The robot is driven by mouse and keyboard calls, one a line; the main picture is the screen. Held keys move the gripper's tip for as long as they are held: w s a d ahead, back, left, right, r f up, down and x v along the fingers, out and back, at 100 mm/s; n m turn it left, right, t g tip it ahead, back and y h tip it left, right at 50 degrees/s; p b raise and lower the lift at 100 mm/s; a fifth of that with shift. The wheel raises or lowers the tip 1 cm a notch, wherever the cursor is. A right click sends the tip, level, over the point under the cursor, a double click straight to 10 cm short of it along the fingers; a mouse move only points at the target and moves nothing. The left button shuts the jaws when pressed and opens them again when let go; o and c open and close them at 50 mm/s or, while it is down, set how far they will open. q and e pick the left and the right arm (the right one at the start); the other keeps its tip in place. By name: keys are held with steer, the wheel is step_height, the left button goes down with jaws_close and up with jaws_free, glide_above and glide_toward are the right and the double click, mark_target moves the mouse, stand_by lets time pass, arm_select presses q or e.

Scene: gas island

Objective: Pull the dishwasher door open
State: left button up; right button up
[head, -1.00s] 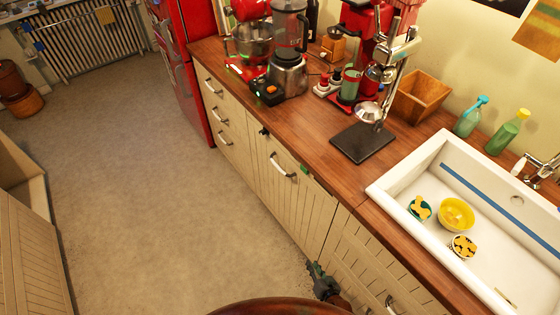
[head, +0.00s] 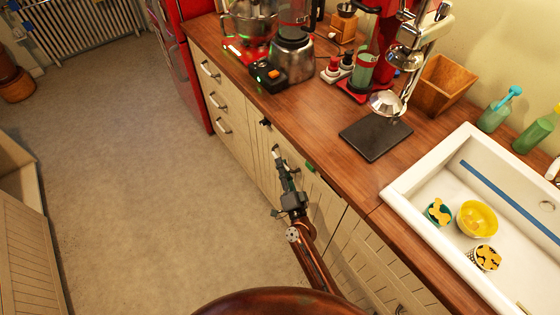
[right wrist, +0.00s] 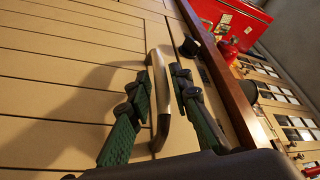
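The dishwasher door (head: 322,206) is a cream panelled front under the wooden counter and looks closed. In the head view my right gripper (head: 281,160) reaches up to its handle, which it mostly hides. In the right wrist view the curved metal handle (right wrist: 164,118) stands out from the door panel (right wrist: 70,85). The two green-padded fingers of my right gripper (right wrist: 165,80) are apart, one on each side of the handle, and look not clamped on it. My left gripper is not in view.
A white sink (head: 410,205) with a yellow bowl (head: 477,218) lies at the right. Drawers (head: 215,100) and a red fridge (head: 185,70) stand farther left. A blender (head: 292,55) and a dark board (head: 375,138) are on the counter. The floor (head: 140,180) before the cabinets is clear.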

steer(key=shift+x, duration=1.05)
steer(key=shift+a, duration=0.1)
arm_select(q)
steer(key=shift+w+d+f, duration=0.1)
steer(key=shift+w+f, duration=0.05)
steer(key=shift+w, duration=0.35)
arm_select(e)
jaws_close()
